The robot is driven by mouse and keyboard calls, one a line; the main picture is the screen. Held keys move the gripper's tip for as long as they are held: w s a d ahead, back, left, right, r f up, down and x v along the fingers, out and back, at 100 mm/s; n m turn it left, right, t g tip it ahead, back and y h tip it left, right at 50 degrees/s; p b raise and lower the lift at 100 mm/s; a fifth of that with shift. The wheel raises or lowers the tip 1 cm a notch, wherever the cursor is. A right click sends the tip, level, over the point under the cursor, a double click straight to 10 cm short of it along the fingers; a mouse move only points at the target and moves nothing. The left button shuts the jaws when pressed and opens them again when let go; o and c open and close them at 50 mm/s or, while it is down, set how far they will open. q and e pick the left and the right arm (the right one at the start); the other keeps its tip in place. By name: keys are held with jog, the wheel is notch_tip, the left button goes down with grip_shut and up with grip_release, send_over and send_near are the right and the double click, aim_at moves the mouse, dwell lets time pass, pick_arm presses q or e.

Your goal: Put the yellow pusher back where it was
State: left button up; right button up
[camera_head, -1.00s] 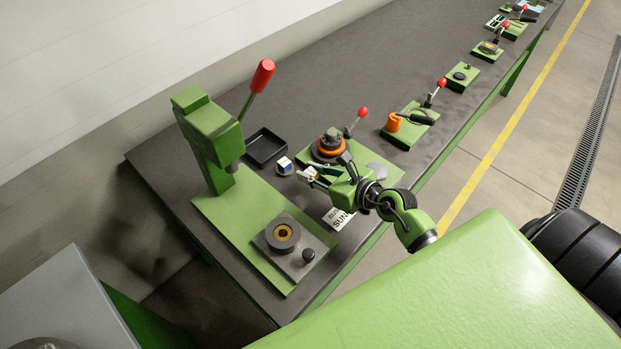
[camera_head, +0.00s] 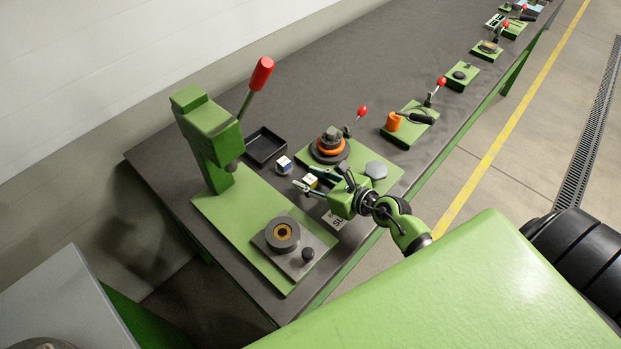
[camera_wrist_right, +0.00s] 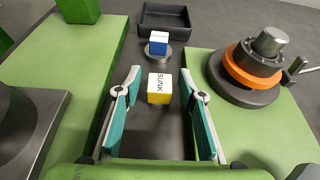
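The yellow pusher (camera_head: 310,181) is a small block with a yellow lower part and a white upper part. The right wrist view shows it (camera_wrist_right: 159,90) with dark lettering on its white part. It stands on the dark strip between two green plates. My right gripper (camera_wrist_right: 160,72) is open, with one teal-padded finger on each side of the pusher and a visible gap to both. In the head view the right gripper (camera_head: 306,178) is low over the table at the pusher. My left gripper is not in view.
A blue-and-white block (camera_head: 284,163) stands on a grey disc beyond the pusher, before a black tray (camera_head: 265,147). A green press (camera_head: 207,130) stands left. A fixture with an orange ring (camera_head: 329,149) stands right.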

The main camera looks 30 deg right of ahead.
jog(key=shift+r, duration=0.2)
jog(key=b+v, duration=0.1)
jog(key=v, duration=0.9)
jog(key=shift+s+d+f, duration=0.1)
jog(key=shift+s+d, duration=0.05)
jog(key=shift+s, duration=0.2)
jog(key=shift+s+d+r+b, duration=0.2)
jog(key=shift+s+r+b, duration=0.15)
jog(key=shift+s, duration=0.2)
